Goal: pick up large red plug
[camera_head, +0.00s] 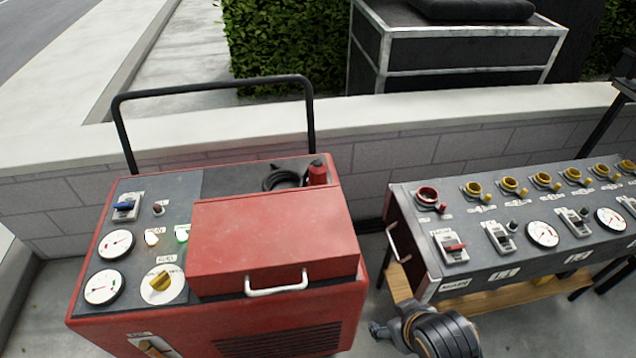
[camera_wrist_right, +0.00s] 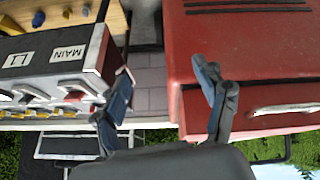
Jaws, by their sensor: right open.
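The large red plug (camera_head: 317,173) stands upright at the back right of the red generator's top, beside a coiled black cable (camera_head: 281,181). I cannot make the plug out in the right wrist view. Part of my right arm (camera_head: 430,332) shows at the bottom of the head view, low in front of the gap between generator and panel, well apart from the plug. In the right wrist view my right gripper (camera_wrist_right: 165,82) is open, with nothing between its fingers. My left gripper is not in view.
The red generator (camera_head: 275,240) has a raised box with a white handle and a black push bar (camera_head: 210,88) behind. A grey panel (camera_head: 500,215) with sockets, gauges and switches stands right. A low wall (camera_head: 420,115) runs behind. A narrow gap separates generator and panel.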

